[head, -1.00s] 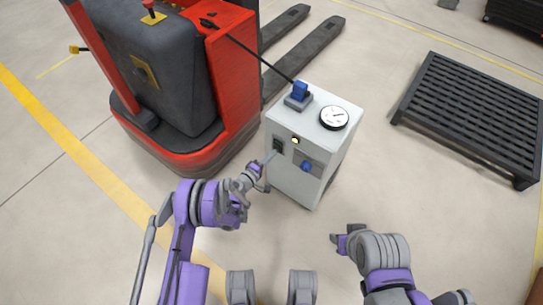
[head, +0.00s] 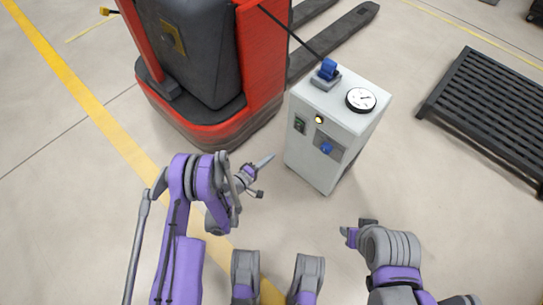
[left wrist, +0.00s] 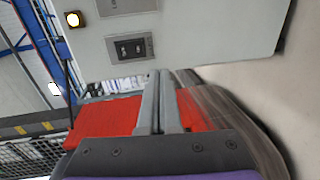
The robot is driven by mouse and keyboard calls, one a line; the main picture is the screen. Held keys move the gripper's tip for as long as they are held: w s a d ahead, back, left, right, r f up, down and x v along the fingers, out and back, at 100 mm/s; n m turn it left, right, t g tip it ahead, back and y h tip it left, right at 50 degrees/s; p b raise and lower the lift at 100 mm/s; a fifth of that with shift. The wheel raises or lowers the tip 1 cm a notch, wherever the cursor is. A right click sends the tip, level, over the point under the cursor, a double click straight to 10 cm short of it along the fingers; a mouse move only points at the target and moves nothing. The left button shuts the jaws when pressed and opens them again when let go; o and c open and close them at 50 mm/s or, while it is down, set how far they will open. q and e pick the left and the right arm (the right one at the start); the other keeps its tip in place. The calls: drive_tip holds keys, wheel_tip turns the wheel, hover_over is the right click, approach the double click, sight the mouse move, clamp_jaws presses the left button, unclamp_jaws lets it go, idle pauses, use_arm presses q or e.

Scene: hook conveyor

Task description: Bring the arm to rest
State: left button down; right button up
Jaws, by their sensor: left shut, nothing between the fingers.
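My left gripper (head: 264,161) is shut and empty, left of the white charger cabinet (head: 316,167) and apart from it in the head view. In the left wrist view its two grey fingers (left wrist: 159,100) lie together, with the cabinet's grey face (left wrist: 205,40) beyond them. My right gripper (head: 347,233) is low at the right, in front of the cabinet; its fingers are too small to tell whether they are open.
The cabinet carries a blue plug (head: 327,69) with a black cable, a round gauge (head: 361,99) and a lit lamp (head: 319,119). A red forklift (head: 262,60) stands behind left. A dark slatted pallet (head: 490,110) lies at right. Floor between is clear.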

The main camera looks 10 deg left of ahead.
use_arm(q)
drive_tip(key=shift+r, duration=0.1)
idle(0.4)
drive_tip(key=s+r+m+g+y, duration=0.1)
drive_tip(key=s+r+m+g, duration=0.2)
drive_tip(key=r, duration=0.6)
drive_tip(key=s+r+m+g+y, duration=0.2)
drive_tip(key=s+r+m+g, duration=0.15)
drive_tip(key=r, duration=0.55)
drive_tip(key=s+a+r+m+g+y, duration=0.15)
drive_tip(key=s+a, duration=0.25)
drive_tip(key=s, duration=0.4)
drive_tip(key=s+a+r+m+y, duration=0.1)
drive_tip(key=s+a+r+y, duration=0.15)
drive_tip(key=s, duration=0.55)
drive_tip(key=s+a+r+m+g+y, duration=0.15)
drive_tip(key=s+a, duration=0.25)
drive_tip(key=s, duration=0.4)
wheel_tip(320, 180, up, 27)
drive_tip(key=t+y+p, duration=0.1)
drive_tip(key=p, duration=2.3)
drive_tip(key=shift+w+a+t, duration=0.2)
drive_tip(key=shift+w+t, duration=0.1)
drive_tip(key=shift+t, duration=0.05)
use_arm(e)
wheel_tip(320, 180, up, 27)
drive_tip(key=w+t, duration=0.1)
drive_tip(key=shift+r, duration=0.15)
use_arm(q)
drive_tip(key=shift+s+r, duration=0.1)
